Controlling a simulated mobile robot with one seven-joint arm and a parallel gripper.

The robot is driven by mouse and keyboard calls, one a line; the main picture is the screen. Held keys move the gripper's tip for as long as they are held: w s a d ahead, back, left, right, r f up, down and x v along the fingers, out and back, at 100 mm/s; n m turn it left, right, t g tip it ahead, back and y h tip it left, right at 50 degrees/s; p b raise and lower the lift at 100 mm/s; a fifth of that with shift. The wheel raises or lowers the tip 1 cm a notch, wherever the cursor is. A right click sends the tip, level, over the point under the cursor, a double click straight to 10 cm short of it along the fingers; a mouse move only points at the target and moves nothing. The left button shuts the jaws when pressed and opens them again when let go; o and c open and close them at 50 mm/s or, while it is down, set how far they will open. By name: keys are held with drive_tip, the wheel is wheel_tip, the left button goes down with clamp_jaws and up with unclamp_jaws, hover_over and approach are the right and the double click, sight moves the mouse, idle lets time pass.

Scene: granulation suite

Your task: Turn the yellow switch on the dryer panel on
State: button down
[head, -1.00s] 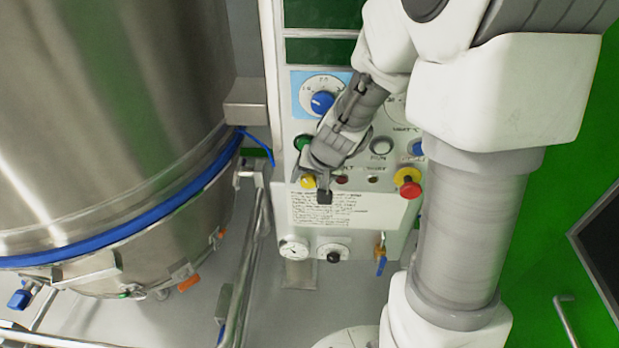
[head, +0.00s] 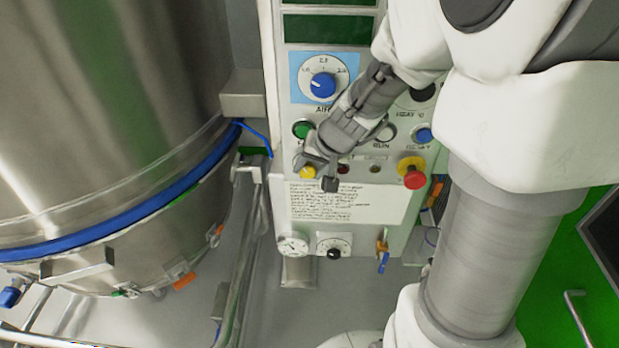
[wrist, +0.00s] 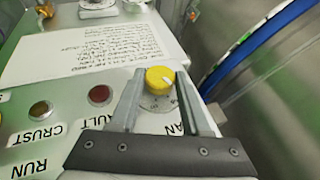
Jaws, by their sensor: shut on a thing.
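The yellow switch (head: 308,172) is a round knob at the lower left of the dryer panel (head: 345,228). In the wrist view the yellow switch (wrist: 160,80) has a white pointer line and sits on a marked dial plate. My gripper (head: 318,174) is at the switch in the head view. In the wrist view my gripper (wrist: 161,78) has one finger on each side of the knob, shut on it. The dial markings are partly hidden by the fingers.
A red emergency button (head: 413,178) on a yellow base is to the right on the panel. A green button (head: 302,130) is above the switch, and a red lamp (wrist: 100,95) is beside it. A large steel vessel (head: 110,110) stands close on the left.

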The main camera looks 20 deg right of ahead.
drive_tip(key=shift+d+f+m+t+y+b, duration=0.25)
drive_tip(key=shift+y+b, duration=0.5)
drive_tip(key=shift+b, duration=2.35)
drive_tip(key=shift+f+m+t+y+b, duration=0.25)
drive_tip(key=shift+y+b, duration=0.5)
drive_tip(key=shift+b, duration=2.3)
drive_tip(key=y+b, duration=0.1)
drive_tip(key=b, duration=0.3)
drive_tip(key=t+y+b, duration=0.1)
drive_tip(key=b, duration=0.3)
drive_tip(key=shift+s+d+f+y, duration=0.1)
drive_tip(key=shift+d+f+y, duration=0.1)
drive_tip(key=shift+y, duration=0.1)
drive_tip(key=m+t+y+b, duration=0.1)
drive_tip(key=y+b, duration=0.1)
drive_tip(key=b, duration=0.3)
drive_tip(key=shift+f+t+b, duration=0.1)
drive_tip(key=shift+t+b, duration=0.2)
drive_tip(key=shift+b, duration=0.1)
drive_tip(key=shift+m+t+y+b, duration=0.3)
drive_tip(key=shift+y+b, duration=0.4)
drive_tip(key=shift+b, duration=0.35)
drive_tip(key=shift+r+b, duration=0.25)
drive_tip(key=shift+b, duration=0.15)
drive_tip(key=shift+c, duration=1.8)
unclamp_jaws()
drive_tip(key=shift+s, duration=0.1)
